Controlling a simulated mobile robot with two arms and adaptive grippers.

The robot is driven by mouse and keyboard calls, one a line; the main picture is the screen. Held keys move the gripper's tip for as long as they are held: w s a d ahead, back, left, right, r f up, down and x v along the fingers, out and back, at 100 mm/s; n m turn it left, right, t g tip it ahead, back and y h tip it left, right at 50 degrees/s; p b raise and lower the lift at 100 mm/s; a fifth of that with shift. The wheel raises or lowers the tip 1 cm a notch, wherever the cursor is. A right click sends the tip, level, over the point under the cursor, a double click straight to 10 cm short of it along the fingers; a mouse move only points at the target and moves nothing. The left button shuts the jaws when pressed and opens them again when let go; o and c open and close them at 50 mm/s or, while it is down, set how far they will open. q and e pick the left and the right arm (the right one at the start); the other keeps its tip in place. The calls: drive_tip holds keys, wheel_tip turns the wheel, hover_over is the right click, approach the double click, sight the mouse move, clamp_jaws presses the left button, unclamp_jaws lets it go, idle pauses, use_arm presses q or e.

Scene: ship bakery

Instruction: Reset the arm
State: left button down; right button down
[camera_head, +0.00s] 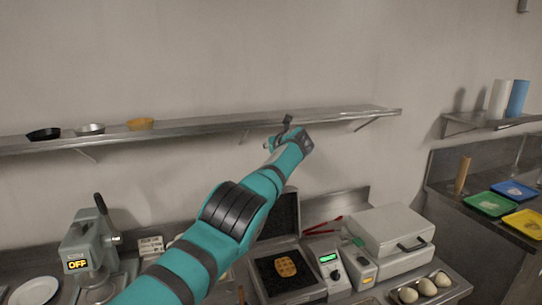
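My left arm (229,211), teal with black bands, reaches up from the bottom left across the picture. Its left gripper (286,124) is raised in front of the wall, by the long wall shelf. It is small and dark and points away from me, so I cannot tell whether its fingers are open or shut. I see nothing clearly held in it. My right gripper is not in view.
The long shelf (350,113) carries a black bowl (44,134), a silver bowl (90,129) and a yellow bowl (140,124). Below are an OFF-marked press (88,250), an open waffle iron (312,290) with a waffle (285,267), a closed grey machine (390,231) and an egg tray (452,293).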

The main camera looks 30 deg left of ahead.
use_arm(q)
drive_tip(key=shift+s+d+r, duration=0.1)
drive_tip(key=shift+r, duration=0.6)
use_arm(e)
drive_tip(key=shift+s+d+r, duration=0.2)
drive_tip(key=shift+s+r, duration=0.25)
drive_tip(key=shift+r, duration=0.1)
